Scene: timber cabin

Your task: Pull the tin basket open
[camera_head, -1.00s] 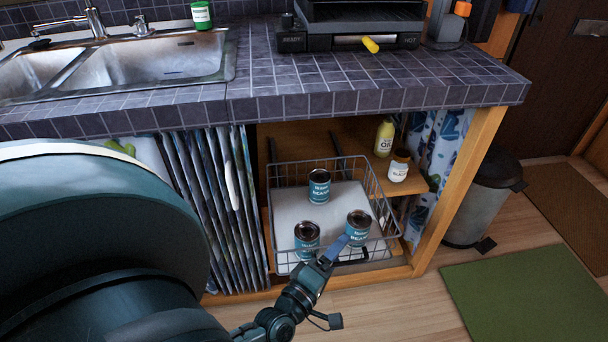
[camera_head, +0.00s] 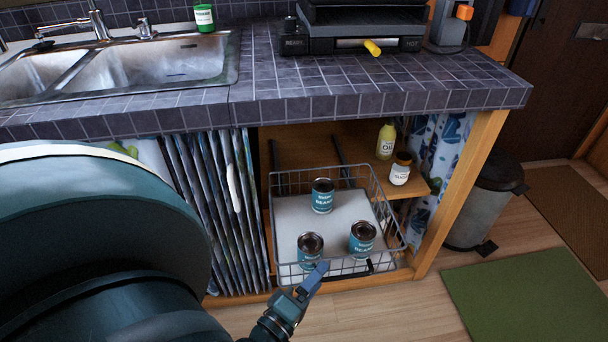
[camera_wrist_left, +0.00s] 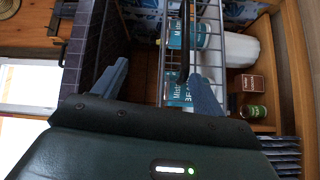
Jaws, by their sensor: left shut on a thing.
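The tin basket (camera_head: 382,199) is a wire drawer with a white bottom, sticking partly out of the open cabinet under the counter. Several-sided wire walls hold three teal cans of beans, all upright: a back can (camera_head: 322,196), a front left can (camera_head: 310,250) and a front right can (camera_head: 362,239). A black handle (camera_head: 360,269) shows at its front. My left gripper (camera_head: 315,272) is at the basket's front, shut on the basket; the exact contact is hard to see. In the left wrist view my left gripper (camera_wrist_left: 160,82) has the basket's wires (camera_wrist_left: 208,22) just beyond its fingers. My right gripper is out of view.
A shelf behind the basket holds an oil bottle (camera_head: 386,140) and a small jar (camera_head: 400,169). A folded curtain (camera_head: 210,200) hangs left of the opening, and a wooden post (camera_head: 460,190) stands right. A bin (camera_head: 480,210) is beyond it. Floor is clear in front.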

